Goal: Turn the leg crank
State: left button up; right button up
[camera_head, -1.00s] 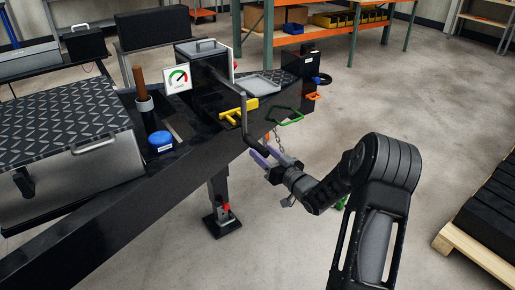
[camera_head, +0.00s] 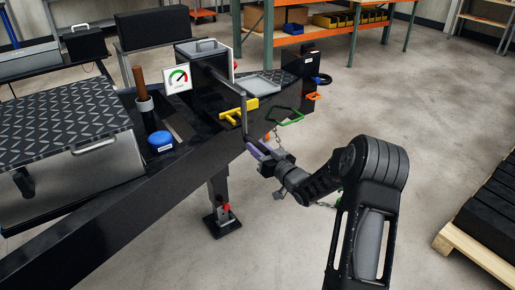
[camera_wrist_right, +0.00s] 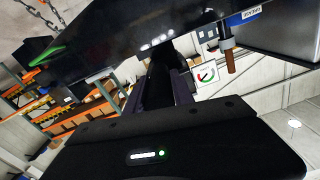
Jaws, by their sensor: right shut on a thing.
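The leg crank (camera_head: 243,112) is a dark bar that hangs at the near side of the black trailer frame, beside the yellow coupler part. My right gripper (camera_head: 257,150), with purple finger pads, is shut on the crank's lower end, and its fingers mostly hide the handle. In the right wrist view the dark crank handle (camera_wrist_right: 160,72) lies between the two fingers (camera_wrist_right: 164,92). The support leg (camera_head: 218,187) stands upright below the frame, with a red piece low on it and its black foot (camera_head: 222,222) at the floor. My left gripper is not in view.
The black trailer frame (camera_head: 110,225) runs diagonally. A gauge sign (camera_head: 177,79), a blue-lidded can (camera_head: 161,141), a yellow part (camera_head: 238,111) and a green hook (camera_head: 287,117) are near the crank. A pallet (camera_head: 480,255) is at right. The floor between is clear.

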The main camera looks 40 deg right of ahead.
grip_shut()
dwell(0.8)
